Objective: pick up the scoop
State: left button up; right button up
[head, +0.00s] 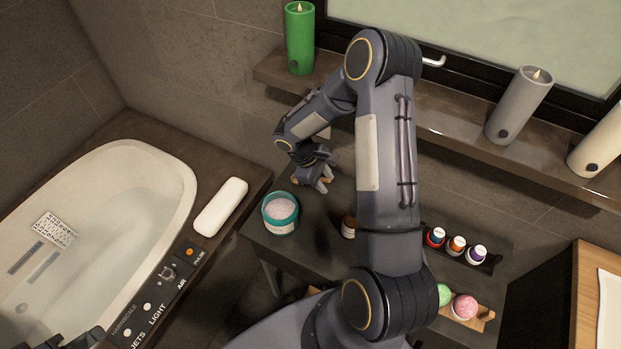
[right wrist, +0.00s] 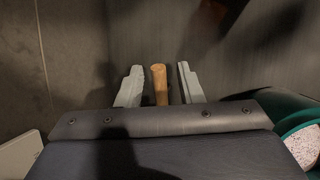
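The scoop shows in the right wrist view as a light wooden handle (right wrist: 160,86) standing between my two fingers. A small wooden bit of it (head: 327,181) shows by the fingers in the head view. The rest of the scoop is hidden or cannot be made out. My right gripper (head: 322,185) is low over the back left of the dark table, just behind the teal tub. In the right wrist view my right gripper (right wrist: 160,88) is open, with a finger on each side of the handle and gaps at both sides. My left gripper's fingers do not show.
A teal tub (head: 280,226) of pale grains stands close in front of the gripper. A brown bottle (head: 349,225) is to the right, partly behind my arm. Small bottles in a rack (head: 485,263) and bath balls (head: 464,307) are further right. A candle shelf (head: 450,128) runs behind.

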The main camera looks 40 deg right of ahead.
grip_shut()
jog(key=shift+r, duration=0.1)
jog(key=shift+r, duration=0.45)
jog(key=r, duration=0.1)
jog(key=r+b, duration=0.1)
jog(key=r, duration=0.1)
jog(key=shift+s+a, duration=0.15)
jog(key=shift+a, duration=0.15)
jog(key=s+a+r+b, duration=0.2)
jog(key=s+a+r, duration=0.6)
jog(key=a, duration=0.3)
jog(key=shift+r, duration=0.5)
